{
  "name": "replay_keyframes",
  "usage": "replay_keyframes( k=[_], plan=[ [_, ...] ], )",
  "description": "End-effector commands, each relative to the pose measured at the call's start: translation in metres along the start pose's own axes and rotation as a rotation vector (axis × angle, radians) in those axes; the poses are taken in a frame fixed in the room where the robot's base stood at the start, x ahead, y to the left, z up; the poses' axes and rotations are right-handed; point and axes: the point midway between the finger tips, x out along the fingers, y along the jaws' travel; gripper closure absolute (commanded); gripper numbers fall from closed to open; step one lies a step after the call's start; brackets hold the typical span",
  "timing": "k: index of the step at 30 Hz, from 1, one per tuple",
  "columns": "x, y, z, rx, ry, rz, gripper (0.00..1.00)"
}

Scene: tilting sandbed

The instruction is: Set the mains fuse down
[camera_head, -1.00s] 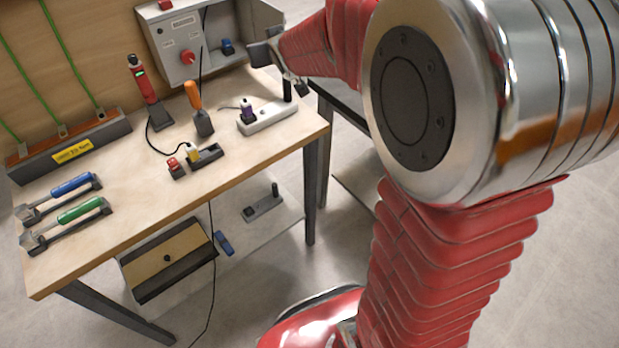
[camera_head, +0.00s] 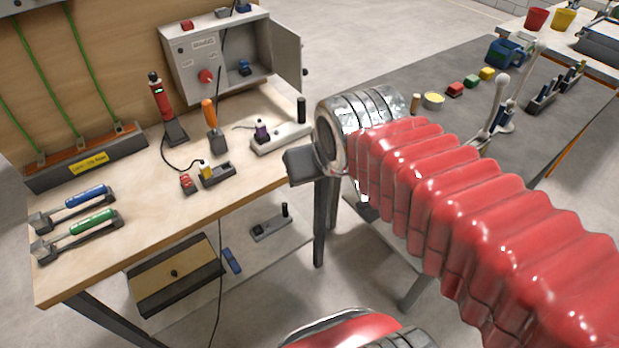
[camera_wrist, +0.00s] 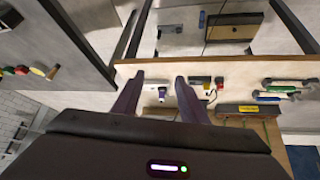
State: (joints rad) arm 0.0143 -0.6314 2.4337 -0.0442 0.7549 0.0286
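My gripper (camera_head: 302,165) is at the right end of the wooden workbench (camera_head: 130,200), in front of the socket strip. In the wrist view its two dark fingers (camera_wrist: 158,98) stand well apart, with nothing held between them. The bench shows far off through the gap. I cannot surely identify the mains fuse. A small blue piece (camera_head: 244,67) sits inside the open grey cabinet (camera_head: 188,68), beside a red knob (camera_head: 206,76). My gripper is apart from it.
A socket strip (camera_head: 280,138) with a purple plug (camera_head: 261,131), an orange-handled tool (camera_head: 211,125) and a red tester (camera_head: 160,97) stand on the bench. The cabinet door (camera_head: 287,54) hangs open. A grey table (camera_head: 440,65) with small items is behind my arm.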

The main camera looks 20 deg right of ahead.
Motion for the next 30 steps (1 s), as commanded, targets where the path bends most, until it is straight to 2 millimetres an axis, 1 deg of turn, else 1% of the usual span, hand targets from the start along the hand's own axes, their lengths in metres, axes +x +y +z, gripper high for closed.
replay_keyframes(
  k=[1,3,6,8,15,18,20,26,30],
  plan=[
    [-0.006,-0.003,0.015,-0.003,-0.019,-0.009,0.61],
    [-0.011,-0.006,0.034,-0.005,-0.051,-0.021,0.61],
    [-0.016,-0.010,0.050,-0.008,-0.079,-0.033,0.61],
    [-0.018,-0.011,0.056,-0.010,-0.090,-0.037,0.61],
    [-0.018,-0.011,0.058,-0.010,-0.095,-0.038,0.61],
    [-0.018,-0.011,0.058,-0.010,-0.094,-0.038,0.57],
    [-0.018,-0.011,0.058,-0.010,-0.094,-0.038,0.57],
    [-0.017,-0.011,0.058,-0.010,-0.094,-0.038,0.69],
    [-0.017,-0.011,0.058,-0.010,-0.094,-0.038,0.69]
  ],
)
